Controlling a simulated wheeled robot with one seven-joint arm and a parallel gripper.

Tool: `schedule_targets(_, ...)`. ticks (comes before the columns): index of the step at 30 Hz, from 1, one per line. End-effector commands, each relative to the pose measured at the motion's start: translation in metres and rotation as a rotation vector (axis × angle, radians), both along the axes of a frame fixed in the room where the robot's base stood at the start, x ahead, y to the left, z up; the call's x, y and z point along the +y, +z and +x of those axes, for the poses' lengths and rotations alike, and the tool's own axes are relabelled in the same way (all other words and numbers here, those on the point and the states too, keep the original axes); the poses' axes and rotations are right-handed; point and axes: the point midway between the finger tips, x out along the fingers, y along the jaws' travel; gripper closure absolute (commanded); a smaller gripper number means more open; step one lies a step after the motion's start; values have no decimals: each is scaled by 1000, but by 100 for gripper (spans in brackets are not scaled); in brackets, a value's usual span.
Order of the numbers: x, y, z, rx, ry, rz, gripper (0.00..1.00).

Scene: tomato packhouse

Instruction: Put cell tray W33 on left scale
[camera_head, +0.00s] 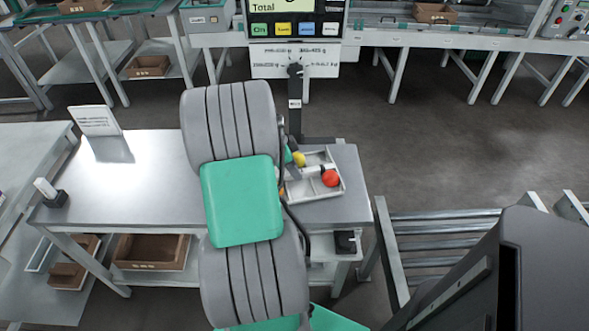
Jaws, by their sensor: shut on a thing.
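A white cell tray (336,195) is at the right end of the steel bench, just right of my arm. It holds a red tomato and a yellow one in separate compartments; its left part is hidden by my arm. No label W33 can be read. My gripper (296,171) is mostly hidden behind my arm, at the tray's left side, and is shut on the tray. I cannot tell whether the tray touches the surface beneath it. A dark post (295,105) stands behind the tray, below a screen reading "Total" (296,14). No scale can be made out for certain.
The steel bench (160,190) is largely clear left of my arm. A white card (95,120) stands at its back left, and a small white-topped black object (50,193) at its front left. A roller conveyor (440,235) lies right of the bench. Brown crates (150,252) sit below.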

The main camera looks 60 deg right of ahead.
Motion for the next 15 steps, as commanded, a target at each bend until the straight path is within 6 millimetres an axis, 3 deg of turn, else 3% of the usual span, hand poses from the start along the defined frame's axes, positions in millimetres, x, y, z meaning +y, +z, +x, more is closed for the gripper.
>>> schedule_targets(15,0,-4,0,-1,0,-1,100)
